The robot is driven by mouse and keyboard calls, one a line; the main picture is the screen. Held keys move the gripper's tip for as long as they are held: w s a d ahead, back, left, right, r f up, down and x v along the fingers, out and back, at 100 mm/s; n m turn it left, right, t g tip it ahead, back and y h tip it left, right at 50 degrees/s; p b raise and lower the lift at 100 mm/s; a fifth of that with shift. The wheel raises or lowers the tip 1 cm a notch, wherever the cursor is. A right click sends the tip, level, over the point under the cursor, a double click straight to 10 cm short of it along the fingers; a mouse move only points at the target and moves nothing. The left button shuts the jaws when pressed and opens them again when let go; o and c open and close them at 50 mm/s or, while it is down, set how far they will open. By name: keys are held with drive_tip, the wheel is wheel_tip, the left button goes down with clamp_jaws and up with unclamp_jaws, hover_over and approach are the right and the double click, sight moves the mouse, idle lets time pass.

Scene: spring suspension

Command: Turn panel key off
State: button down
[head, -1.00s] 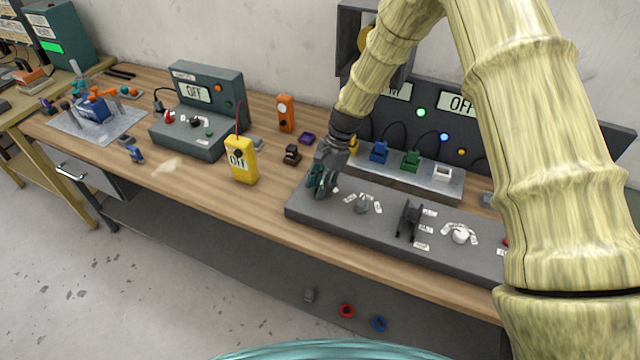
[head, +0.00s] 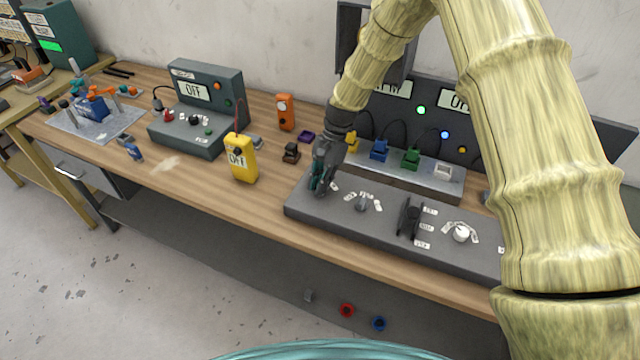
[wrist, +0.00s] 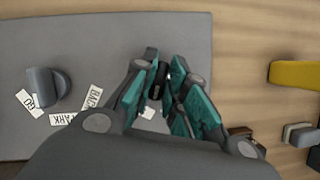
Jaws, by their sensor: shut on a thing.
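My gripper (head: 321,188) points down at the left end of the grey control panel (head: 390,227). In the wrist view its teal-padded fingers (wrist: 158,88) are closed on a small dark part, the panel key (wrist: 155,84). Most of the key is hidden by the fingers, so its angle is hard to tell. Part of a white label (wrist: 147,112) shows beside the fingertips. In the head view the key is hidden behind my gripper.
Right of my gripper on the panel are a grey selector knob (head: 362,202), a black lever (head: 409,218) and a white knob (head: 460,233). A yellow meter (head: 241,160) and a dark brown block (head: 291,153) stand to the left. Coloured plugs line the tray behind.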

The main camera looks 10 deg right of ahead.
drive_tip(key=n, duration=0.2)
drive_tip(key=n+g+h+b, duration=0.1)
drive_tip(key=n, duration=0.1)
drive_tip(key=shift+s+f+n, duration=0.1)
drive_tip(key=shift+f+n, duration=0.1)
drive_tip(key=shift+n, duration=0.1)
drive_tip(key=shift+n+g+h+b, duration=0.4)
drive_tip(key=shift+n+h+b, duration=0.6)
drive_tip(key=shift+n, duration=1.4)
drive_tip(key=c, duration=1.4)
unclamp_jaws()
drive_tip(key=shift+s, duration=0.1)
drive_tip(key=shift+c, duration=0.2)
drive_tip(key=shift+w+r, duration=0.2)
drive_tip(key=v, duration=1.1)
drive_tip(key=shift+a+r, duration=0.2)
drive_tip(key=shift+r, duration=0.15)
drive_tip(key=shift+w, duration=0.15)
